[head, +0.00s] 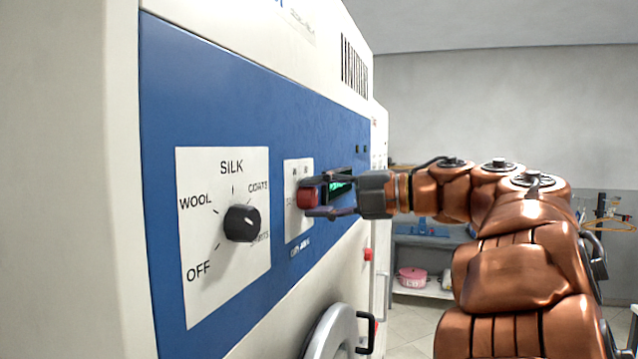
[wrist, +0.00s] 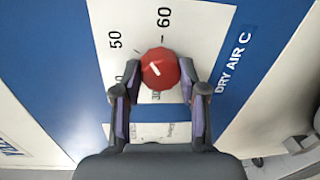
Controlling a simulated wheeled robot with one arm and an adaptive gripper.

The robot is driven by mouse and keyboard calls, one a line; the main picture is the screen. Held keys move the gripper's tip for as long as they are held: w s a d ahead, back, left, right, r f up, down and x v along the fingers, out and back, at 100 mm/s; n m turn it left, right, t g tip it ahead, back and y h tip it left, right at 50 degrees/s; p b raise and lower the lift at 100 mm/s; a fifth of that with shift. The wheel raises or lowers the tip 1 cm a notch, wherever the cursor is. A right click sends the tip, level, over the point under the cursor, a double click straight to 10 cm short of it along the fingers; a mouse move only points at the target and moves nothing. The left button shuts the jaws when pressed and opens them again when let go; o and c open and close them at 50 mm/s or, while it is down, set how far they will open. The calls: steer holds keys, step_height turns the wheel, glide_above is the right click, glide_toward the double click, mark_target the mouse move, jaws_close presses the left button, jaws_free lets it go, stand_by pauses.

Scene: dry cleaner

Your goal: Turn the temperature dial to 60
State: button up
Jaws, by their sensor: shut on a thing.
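The red temperature dial (wrist: 160,67) sits on a white plate (wrist: 122,17) marked 50 and 60, beside the words DRY AIR C. Its white pointer line slants to the upper left in the wrist view, toward the 50 side and away from the 60 mark. The dial also shows in the head view (head: 307,196). My gripper (wrist: 161,72) is shut on the dial, one finger on each side of it. It also shows in the head view (head: 311,197), reaching in from the right. The dial's lower scale is partly hidden by the fingers.
A black programme knob (head: 242,223) with OFF, WOOL, SILK and COATS marks stands left of the dial on the blue panel (head: 200,80). A green display (head: 338,186) is partly behind my gripper. A round door (head: 330,335) juts out below.

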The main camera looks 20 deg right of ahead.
steer(key=m+p, duration=0.1)
steer(key=m, duration=0.2)
steer(key=shift+r, duration=0.1)
steer(key=shift+m, duration=1.5)
steer(key=shift+g+y, duration=0.3)
steer(key=o, duration=1.1)
steer(key=shift+w, duration=0.1)
steer(key=shift+o, duration=0.2)
steer(key=shift+d, duration=0.1)
steer(key=v, duration=1.2)
